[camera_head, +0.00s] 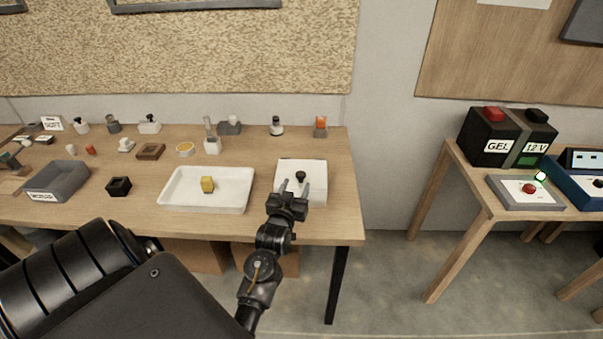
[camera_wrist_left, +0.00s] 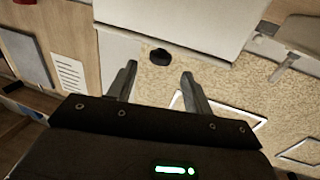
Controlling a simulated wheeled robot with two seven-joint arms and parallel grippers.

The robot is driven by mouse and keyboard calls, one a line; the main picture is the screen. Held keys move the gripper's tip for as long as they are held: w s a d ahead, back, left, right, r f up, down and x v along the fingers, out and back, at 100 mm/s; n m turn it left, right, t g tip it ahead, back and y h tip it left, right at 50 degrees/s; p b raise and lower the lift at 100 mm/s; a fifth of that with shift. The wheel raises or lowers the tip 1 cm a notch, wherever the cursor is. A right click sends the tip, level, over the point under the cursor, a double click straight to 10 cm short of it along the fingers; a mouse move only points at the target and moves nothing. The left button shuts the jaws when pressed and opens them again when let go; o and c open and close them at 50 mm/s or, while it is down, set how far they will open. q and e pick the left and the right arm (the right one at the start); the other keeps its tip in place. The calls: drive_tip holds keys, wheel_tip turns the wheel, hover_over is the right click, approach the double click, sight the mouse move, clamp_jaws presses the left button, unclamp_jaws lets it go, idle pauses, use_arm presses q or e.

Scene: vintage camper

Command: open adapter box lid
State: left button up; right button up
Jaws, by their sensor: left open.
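The adapter box is most likely the white box (camera_head: 315,172) near the right end of the wooden table, with a dark round knob (camera_head: 300,175) on top. Its lid looks closed. My left gripper (camera_head: 295,187) reaches over the front of the box, fingers apart on either side of the line to the knob. In the left wrist view the open fingers (camera_wrist_left: 159,72) point toward a dark knob (camera_wrist_left: 160,57), with nothing between them. I cannot tell whether the fingers touch the box. The gripper hides part of the box's front. My right gripper is not in view.
A grey bin (camera_head: 57,180) and a small black box (camera_head: 119,187) stand farther left. Several small items line the table's back. A second table (camera_head: 462,180) with a battery (camera_head: 507,137) stands right, across a floor gap.

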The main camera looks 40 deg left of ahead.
sight(300, 178)
use_arm(q)
drive_tip(key=p+x, duration=0.1)
drive_tip(key=x, duration=0.5)
drive_tip(key=shift+w+a, duration=0.1)
drive_tip(key=shift+w, duration=0.15)
clamp_jaws()
